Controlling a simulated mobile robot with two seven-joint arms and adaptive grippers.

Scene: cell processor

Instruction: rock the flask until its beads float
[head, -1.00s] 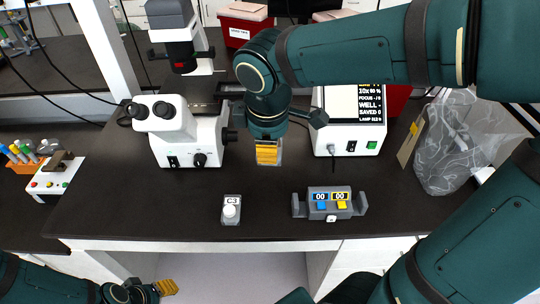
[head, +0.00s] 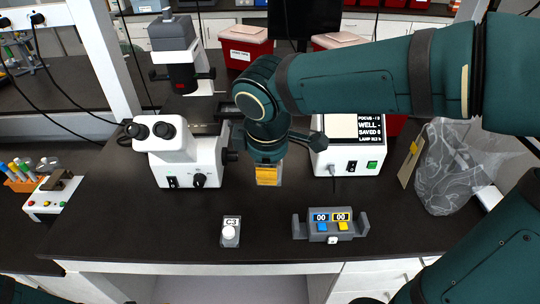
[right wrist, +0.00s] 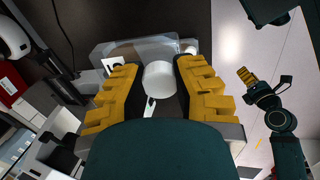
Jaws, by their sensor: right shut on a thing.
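My right gripper (head: 268,176) points down above the bench between the microscope and the white screen unit. In the right wrist view its yellow fingers (right wrist: 158,88) are shut on the clear flask (right wrist: 112,50), at its white cap (right wrist: 158,77). The transparent flask body extends beyond the fingers; in the head view the hand mostly hides it. I cannot make out any beads. My left gripper (right wrist: 247,77) shows only in the right wrist view, off to the right over the pale floor; its finger gap is too small to judge.
The microscope (head: 182,160) stands left of the right gripper, and the white screen unit (head: 347,158) to its right. A C3 block (head: 230,233) and a two-display counter (head: 331,226) sit near the front edge. A clear bag (head: 450,170) is at right. The bench between is clear.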

